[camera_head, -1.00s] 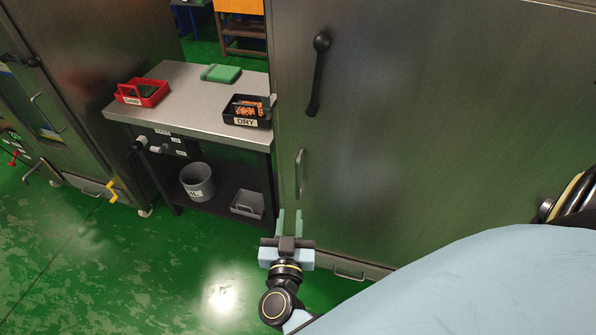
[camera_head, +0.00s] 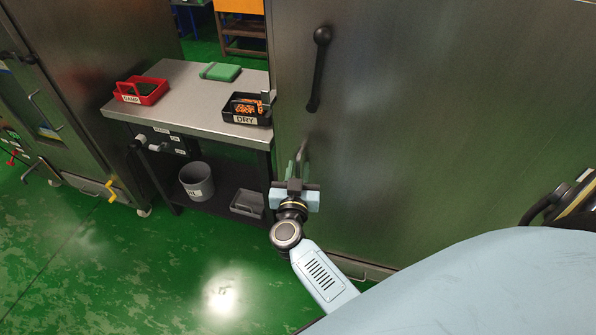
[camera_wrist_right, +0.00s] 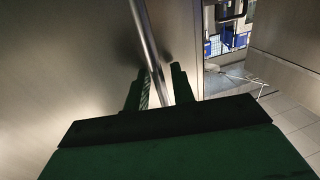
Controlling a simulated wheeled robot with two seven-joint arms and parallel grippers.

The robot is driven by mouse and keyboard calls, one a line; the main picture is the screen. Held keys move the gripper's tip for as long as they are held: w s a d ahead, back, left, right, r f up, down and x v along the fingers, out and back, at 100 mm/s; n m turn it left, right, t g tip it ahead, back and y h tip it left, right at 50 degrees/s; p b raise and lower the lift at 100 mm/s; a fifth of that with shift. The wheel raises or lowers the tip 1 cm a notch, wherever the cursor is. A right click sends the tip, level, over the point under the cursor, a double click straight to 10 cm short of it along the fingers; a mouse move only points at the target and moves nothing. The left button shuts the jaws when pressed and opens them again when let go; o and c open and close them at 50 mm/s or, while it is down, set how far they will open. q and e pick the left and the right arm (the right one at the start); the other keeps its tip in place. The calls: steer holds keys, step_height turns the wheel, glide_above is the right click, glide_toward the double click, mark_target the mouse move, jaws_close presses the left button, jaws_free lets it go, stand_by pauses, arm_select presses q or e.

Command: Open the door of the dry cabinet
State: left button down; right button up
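The steel cabinet (camera_head: 440,130) beside the DRY tray fills the right of the head view; its door looks shut. A long black lever (camera_head: 317,75) is high on the door. My left gripper is not in view.
A steel-topped bench (camera_head: 188,103) stands left of the cabinet with a black DRY tray (camera_head: 246,120), a red DAMP tray (camera_head: 140,98) and a green item (camera_head: 220,72). A grey bucket (camera_head: 196,182) is on its lower shelf. Green floor (camera_head: 150,270) in front is clear.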

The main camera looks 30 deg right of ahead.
steer(key=shift+c, duration=0.5)
jaws_close()
